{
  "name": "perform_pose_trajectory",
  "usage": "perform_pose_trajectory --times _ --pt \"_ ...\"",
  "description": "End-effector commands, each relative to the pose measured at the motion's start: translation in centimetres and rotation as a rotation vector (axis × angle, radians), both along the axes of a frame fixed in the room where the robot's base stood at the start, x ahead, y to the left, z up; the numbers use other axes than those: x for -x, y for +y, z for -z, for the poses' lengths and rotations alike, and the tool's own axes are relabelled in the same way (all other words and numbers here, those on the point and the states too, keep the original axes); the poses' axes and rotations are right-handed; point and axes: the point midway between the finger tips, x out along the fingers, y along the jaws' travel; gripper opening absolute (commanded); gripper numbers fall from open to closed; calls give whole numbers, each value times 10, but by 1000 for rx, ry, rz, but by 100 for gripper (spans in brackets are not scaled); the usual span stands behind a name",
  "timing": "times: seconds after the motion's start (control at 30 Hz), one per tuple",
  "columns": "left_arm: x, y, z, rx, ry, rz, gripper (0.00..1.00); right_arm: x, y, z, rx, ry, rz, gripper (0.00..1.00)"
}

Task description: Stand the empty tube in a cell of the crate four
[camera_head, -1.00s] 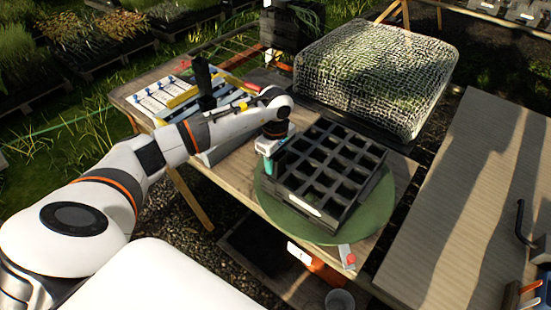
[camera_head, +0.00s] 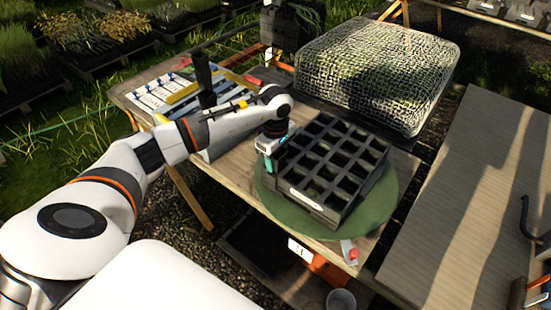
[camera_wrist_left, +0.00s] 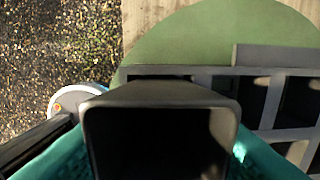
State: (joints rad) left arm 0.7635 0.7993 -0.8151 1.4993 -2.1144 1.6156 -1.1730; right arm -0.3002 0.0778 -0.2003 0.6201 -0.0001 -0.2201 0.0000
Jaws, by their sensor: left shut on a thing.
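My left gripper (camera_head: 270,160) has teal fingers and is at the left corner of the black crate (camera_head: 341,208). The crate has several square open cells and a pale label on its near side, too small to read. In the left wrist view the gripper is shut on a dark square tube (camera_wrist_left: 160,93), whose dark face fills the lower middle. The tube overlaps the crate's edge and bars (camera_wrist_left: 250,71) in that view. Whether its lower end is inside a cell or above it is hidden. My right gripper is not in view.
The crate stands on a round green mat (camera_head: 383,205) on a wooden table. A blue-and-white rack (camera_head: 160,98) is at the far left, a mesh-covered box (camera_head: 378,75) behind, and a bare board bench (camera_head: 480,180) at the right. A red-tipped item (camera_head: 351,253) lies at the near edge.

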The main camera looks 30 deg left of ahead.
Motion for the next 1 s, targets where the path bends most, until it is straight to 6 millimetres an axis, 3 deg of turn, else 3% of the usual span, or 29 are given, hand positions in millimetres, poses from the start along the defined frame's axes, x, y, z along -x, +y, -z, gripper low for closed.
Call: perform_pose_trajectory --times 0.03,0.93,0.97,1.0 --pt "8 -4 17 1 29 4 23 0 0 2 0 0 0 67" --pt "8 -5 25 5 28 2 23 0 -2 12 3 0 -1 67" --pt "8 -5 25 5 28 2 49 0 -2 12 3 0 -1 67" --pt "7 -5 25 5 28 2 55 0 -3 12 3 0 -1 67"
